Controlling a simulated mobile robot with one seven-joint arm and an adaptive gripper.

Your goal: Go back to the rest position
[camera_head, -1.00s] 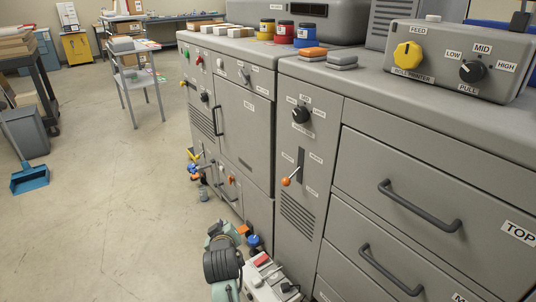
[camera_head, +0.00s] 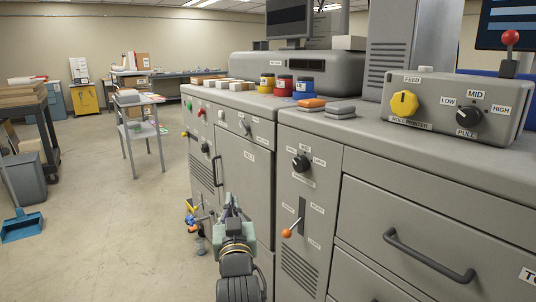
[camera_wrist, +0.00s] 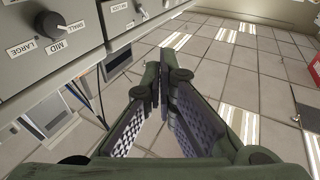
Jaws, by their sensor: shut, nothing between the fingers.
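My gripper (camera_head: 230,199) stands low in front of the grey machine's (camera_head: 245,150) near cabinet doors in the head view, pointing away from me. In the wrist view my gripper (camera_wrist: 165,75) has its two green fingers drawn together at the tips, with nothing between them. The machine's grey panel with a size knob (camera_wrist: 52,24) lies beside the fingers at the upper left of that view. The fingers appear apart from the panel.
An orange-tipped lever (camera_head: 287,233) and a black knob (camera_head: 300,163) stick out from the machine front. A drawer handle (camera_head: 428,256) juts out at the right. A small grey cart (camera_head: 140,132) stands further back.

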